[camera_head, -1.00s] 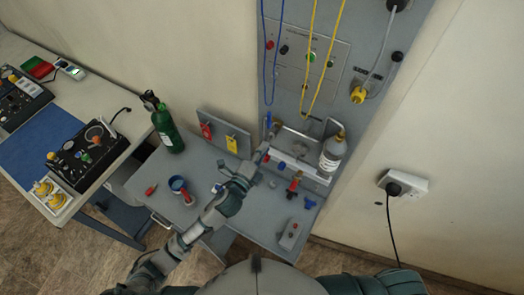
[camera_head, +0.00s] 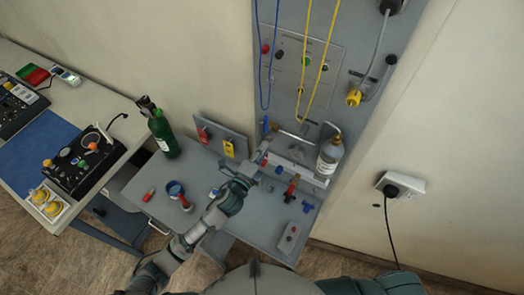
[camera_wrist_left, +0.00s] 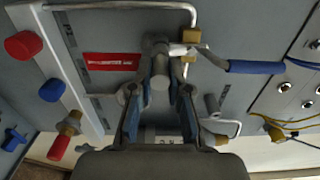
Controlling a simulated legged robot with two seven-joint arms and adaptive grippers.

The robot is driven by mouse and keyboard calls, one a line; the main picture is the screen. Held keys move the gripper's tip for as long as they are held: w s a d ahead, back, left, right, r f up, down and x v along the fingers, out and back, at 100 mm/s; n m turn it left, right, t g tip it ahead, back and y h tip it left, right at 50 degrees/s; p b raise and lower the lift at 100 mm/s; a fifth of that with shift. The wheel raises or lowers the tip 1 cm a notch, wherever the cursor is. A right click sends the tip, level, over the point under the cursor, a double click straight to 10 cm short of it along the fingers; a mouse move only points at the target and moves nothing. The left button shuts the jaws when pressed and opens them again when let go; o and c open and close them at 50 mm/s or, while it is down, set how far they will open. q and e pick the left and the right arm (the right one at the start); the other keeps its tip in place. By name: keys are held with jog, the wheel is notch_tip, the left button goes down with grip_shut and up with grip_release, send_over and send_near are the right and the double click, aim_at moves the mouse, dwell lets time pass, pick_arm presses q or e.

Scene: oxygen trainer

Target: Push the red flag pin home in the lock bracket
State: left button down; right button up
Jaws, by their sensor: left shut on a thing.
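My left gripper (camera_wrist_left: 164,52) is shut on the grey round head of the red flag pin (camera_wrist_left: 159,68), in front of the grey panel in the wrist view. The red flag (camera_wrist_left: 112,62) with white lettering lies just left of the fingers. The fingers hide part of the pin, and I cannot tell how deep it sits in the lock bracket. In the head view my left gripper (camera_head: 265,146) reaches the foot of the tall panel, where pin and flag are too small to make out. My right gripper is out of view.
A blue-handled lever (camera_wrist_left: 255,67) with brass fittings is close right of the fingers, and a bent metal tube (camera_wrist_left: 120,6) runs above. A grey bottle (camera_head: 329,158) stands right of the gripper.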

pick_arm(q)
jog(key=shift+w+d+r, duration=0.1)
jog(key=shift+w+d, duration=0.2)
jog(key=shift+w, duration=0.15)
jog(key=c, duration=1)
grip_release()
jog(key=shift+c, duration=0.2)
jog(key=v, duration=1.2)
jog(key=shift+w, duration=0.1)
